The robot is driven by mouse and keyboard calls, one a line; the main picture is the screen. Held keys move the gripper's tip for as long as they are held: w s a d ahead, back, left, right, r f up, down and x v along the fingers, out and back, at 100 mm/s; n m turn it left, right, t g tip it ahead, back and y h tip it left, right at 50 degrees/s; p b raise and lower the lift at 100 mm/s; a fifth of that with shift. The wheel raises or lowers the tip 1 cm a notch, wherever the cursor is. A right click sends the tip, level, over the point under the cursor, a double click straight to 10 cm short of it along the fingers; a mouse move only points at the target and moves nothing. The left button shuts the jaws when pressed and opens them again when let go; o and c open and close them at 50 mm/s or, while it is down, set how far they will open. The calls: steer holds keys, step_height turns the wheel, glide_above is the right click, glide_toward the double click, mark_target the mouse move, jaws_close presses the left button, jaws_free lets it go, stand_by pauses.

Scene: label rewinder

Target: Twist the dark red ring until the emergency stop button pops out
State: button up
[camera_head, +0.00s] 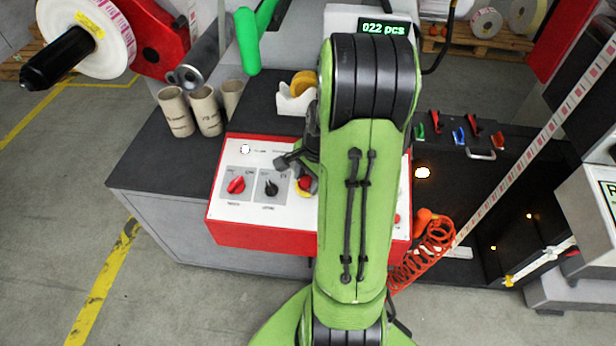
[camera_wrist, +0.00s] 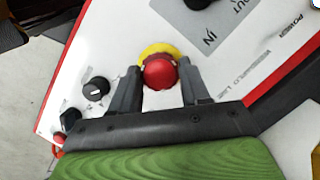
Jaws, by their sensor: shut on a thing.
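The emergency stop button (camera_wrist: 160,72) is a red knob on a yellow disc on the white control panel. In the wrist view it sits between the two dark fingers of my gripper (camera_wrist: 161,86). The fingers flank the red knob and my gripper is shut on it, though the contact itself is hard to see. In the head view the red button (camera_head: 305,183) shows just left of my green arm, with my gripper (camera_head: 300,172) at it. The far side of the knob's base is hidden, and I cannot tell its height.
The red-edged control panel (camera_head: 240,211) also carries a red knob (camera_head: 236,185) and a black knob (camera_head: 270,188). Cardboard cores (camera_head: 176,112) stand behind it on the dark bench. A coiled orange hose (camera_head: 425,262) hangs at the right of my arm.

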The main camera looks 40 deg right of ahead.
stand_by(0.4)
steer(key=o, duration=1.1)
steer(key=s+r+p, duration=0.1)
steer(key=r, duration=0.4)
steer(key=s+r+p, duration=0.1)
steer(key=r+p, duration=0.1)
steer(key=r, duration=0.3)
steer(key=s+d+r+p, duration=0.1)
steer(key=r, duration=0.4)
steer(key=shift+r+p, duration=0.25)
steer(key=shift+p, duration=0.05)
steer(key=shift+a, duration=0.1)
